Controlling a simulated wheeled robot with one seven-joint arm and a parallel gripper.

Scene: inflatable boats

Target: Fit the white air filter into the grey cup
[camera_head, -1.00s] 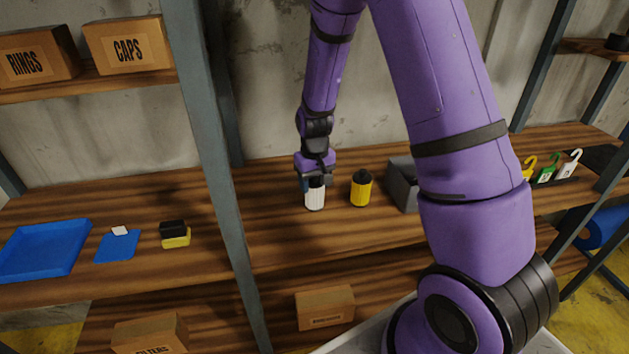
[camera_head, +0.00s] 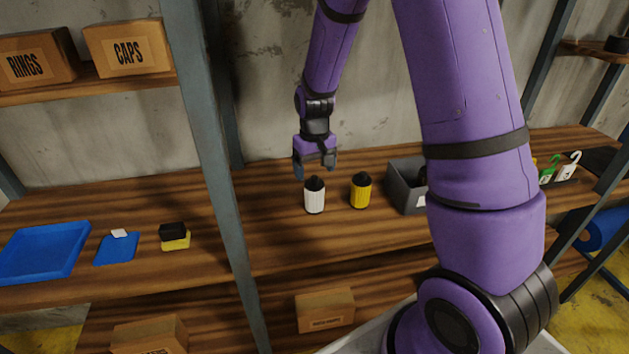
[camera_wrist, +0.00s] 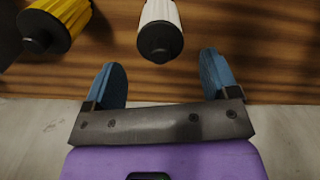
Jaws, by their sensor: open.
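The white air filter (camera_head: 315,199), a white cylinder with a black top, stands upright on the wooden shelf, left of a similar yellow cylinder (camera_head: 361,193). In the wrist view the white filter (camera_wrist: 160,14) lies just beyond the fingertips, roughly centred between them, black end facing me. My gripper (camera_head: 314,167) is open and empty, just above and slightly behind the filter. Its blue fingers (camera_wrist: 162,66) are spread in the wrist view, with nothing between them. I cannot make out a separate grey cup; whether the filter stands in one is unclear.
A grey bin (camera_head: 404,192) stands right of the yellow cylinder, partly hidden by my arm. A metal post (camera_head: 216,150) rises to the left. Beyond it are a blue tray (camera_head: 42,250) and a black-and-yellow block (camera_head: 174,236). Shelf in front of the filter is clear.

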